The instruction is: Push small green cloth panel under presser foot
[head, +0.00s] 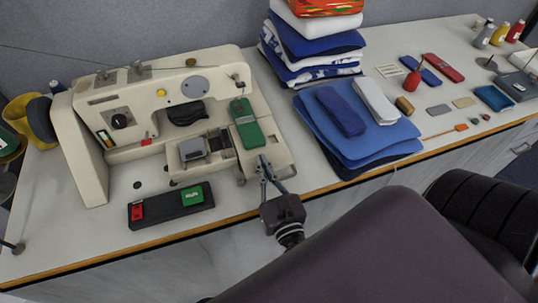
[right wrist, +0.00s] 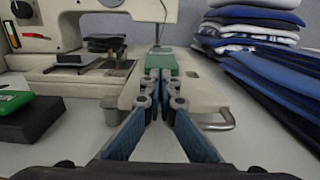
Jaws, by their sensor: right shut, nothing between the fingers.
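The small green cloth panel (head: 247,128) lies flat on the right end of the cream sewing machine (head: 165,92), below the machine's head. Its near end faces my right gripper. In the right wrist view, the panel (right wrist: 164,65) shows just beyond the fingertips, with a thin vertical bar (right wrist: 159,32) above it. I cannot make out the presser foot clearly. My right gripper (head: 264,164) is shut and empty at the panel's near edge; it also shows in the right wrist view (right wrist: 160,82). I cannot tell whether the fingertips touch the panel. My left gripper is not in view.
A black tray (head: 170,215) with a red and a green piece lies in front of the machine. Blue folded cloths (head: 345,135) and a taller fabric stack (head: 312,50) stand to the right. A metal handle (right wrist: 222,120) sticks out right of my fingers.

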